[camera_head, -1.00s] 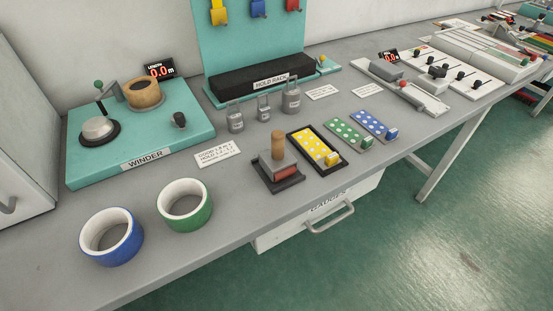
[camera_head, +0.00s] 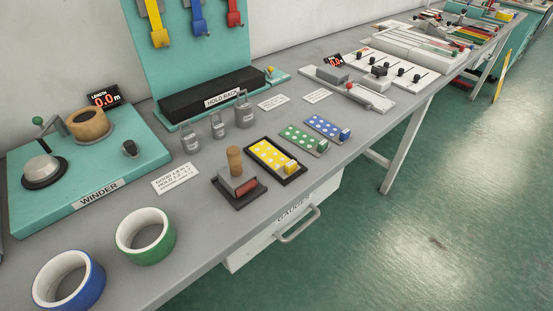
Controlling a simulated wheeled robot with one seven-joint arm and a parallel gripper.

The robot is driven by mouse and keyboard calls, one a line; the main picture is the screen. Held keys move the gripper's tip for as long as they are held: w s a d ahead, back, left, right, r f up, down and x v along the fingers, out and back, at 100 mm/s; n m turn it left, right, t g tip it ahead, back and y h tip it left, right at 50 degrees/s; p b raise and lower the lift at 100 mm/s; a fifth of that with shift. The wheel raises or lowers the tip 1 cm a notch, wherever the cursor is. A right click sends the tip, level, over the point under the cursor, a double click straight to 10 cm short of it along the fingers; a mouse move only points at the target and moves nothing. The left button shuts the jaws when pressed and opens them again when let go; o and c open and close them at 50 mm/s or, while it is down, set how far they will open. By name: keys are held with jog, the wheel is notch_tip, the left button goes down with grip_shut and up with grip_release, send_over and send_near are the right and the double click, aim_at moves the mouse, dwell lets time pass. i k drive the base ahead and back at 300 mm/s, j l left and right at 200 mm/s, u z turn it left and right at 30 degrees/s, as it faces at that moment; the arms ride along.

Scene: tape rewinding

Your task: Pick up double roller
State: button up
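The likely double roller (camera_head: 238,181) is a grey block with an upright wooden handle and a red roller along its front side. It sits on a dark square base (camera_head: 240,202) near the front edge of the bench, left of the yellow dotted strip. Only one roller shows clearly; any second one is hidden. My gripper is not in view, and nothing touches the tool.
Close by are a yellow dotted strip (camera_head: 268,155) in a black tray, several grey weights and a white card (camera_head: 175,178). Green (camera_head: 163,247) and blue (camera_head: 90,287) tape rings lie front left. The winder (camera_head: 143,163) and hold rack (camera_head: 207,97) stand behind. Open floor lies right.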

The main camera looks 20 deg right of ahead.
aim_at(237, 173)
jog(key=i+l, duration=0.75)
jog(key=i+l+u, duration=0.15)
jog(key=u, duration=0.3)
jog(key=i+l+u, duration=0.1)
jog(key=u, duration=0.35)
jog(key=l+u, duration=0.45)
jog(key=i+j, duration=0.05)
jog(key=j, duration=0.05)
